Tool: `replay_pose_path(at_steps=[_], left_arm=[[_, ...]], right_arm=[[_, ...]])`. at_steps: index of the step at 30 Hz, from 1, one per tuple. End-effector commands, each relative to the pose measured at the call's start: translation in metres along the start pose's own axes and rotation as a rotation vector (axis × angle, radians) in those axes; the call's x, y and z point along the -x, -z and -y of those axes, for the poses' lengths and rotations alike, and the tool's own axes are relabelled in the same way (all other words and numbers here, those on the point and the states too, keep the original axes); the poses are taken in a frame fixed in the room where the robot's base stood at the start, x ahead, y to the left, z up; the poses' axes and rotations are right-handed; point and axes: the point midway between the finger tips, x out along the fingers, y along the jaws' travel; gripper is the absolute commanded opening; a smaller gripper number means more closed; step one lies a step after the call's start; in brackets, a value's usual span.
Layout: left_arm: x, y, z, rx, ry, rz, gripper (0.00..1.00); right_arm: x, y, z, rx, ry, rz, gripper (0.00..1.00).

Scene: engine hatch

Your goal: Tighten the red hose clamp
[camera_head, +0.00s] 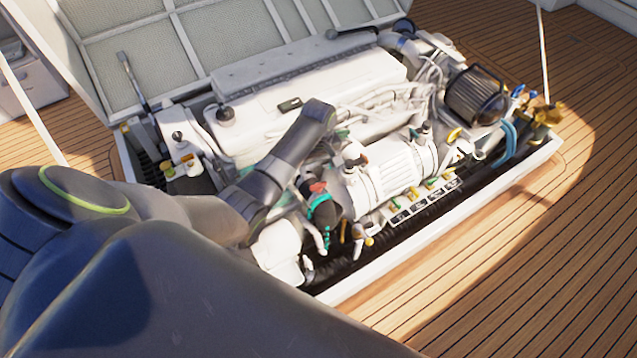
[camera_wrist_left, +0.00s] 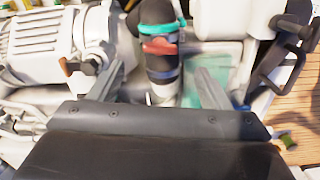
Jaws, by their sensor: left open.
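The red hose clamp (camera_head: 318,187) is a narrow red band on a dark hose (camera_head: 326,216), close to a teal band (camera_head: 318,201). In the left wrist view the red clamp (camera_wrist_left: 160,46) sits on the hose at the upper middle, just below the teal band (camera_wrist_left: 163,27). My left gripper (camera_wrist_left: 157,84) is open, its two grey fingers apart on either side of the hose's lower part in the picture. The clamp shows beyond the fingertips, apart from them. In the head view my left arm hides most of this gripper. My right gripper does not show.
A white engine (camera_head: 310,90) fills the open hatch, with a ribbed white cylinder (camera_head: 395,168) right of the clamp. Pipes and fittings crowd the clamp. The raised hatch lid (camera_head: 140,60) stands behind. Wooden deck (camera_head: 540,240) lies clear at the right.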

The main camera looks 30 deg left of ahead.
Motion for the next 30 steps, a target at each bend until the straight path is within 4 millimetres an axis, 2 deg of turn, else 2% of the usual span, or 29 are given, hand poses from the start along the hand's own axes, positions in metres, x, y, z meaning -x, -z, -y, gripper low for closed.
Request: replay_pose_path(at_steps=[1,3,9,15,23,26,30], left_arm=[[-0.015,-0.001,0.001,0.000,0.003,0.002,0.71],[-0.030,0.000,0.001,0.001,0.003,0.002,0.71],[-0.060,0.000,0.000,0.000,0.002,0.000,0.71],[-0.072,0.000,0.000,-0.001,0.000,-0.001,0.71],[-0.073,0.000,0.000,-0.001,0.000,-0.001,0.71],[-0.072,0.000,0.000,-0.001,0.000,-0.001,0.62],[-0.072,0.000,0.000,0.000,0.000,-0.001,0.43]], right_arm=[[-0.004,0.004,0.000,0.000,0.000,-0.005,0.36],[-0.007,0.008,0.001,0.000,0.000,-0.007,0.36],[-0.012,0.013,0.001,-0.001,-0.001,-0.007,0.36],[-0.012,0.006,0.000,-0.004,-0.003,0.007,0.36],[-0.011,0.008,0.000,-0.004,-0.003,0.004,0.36],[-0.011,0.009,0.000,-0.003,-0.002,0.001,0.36],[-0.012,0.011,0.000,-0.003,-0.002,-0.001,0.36]])
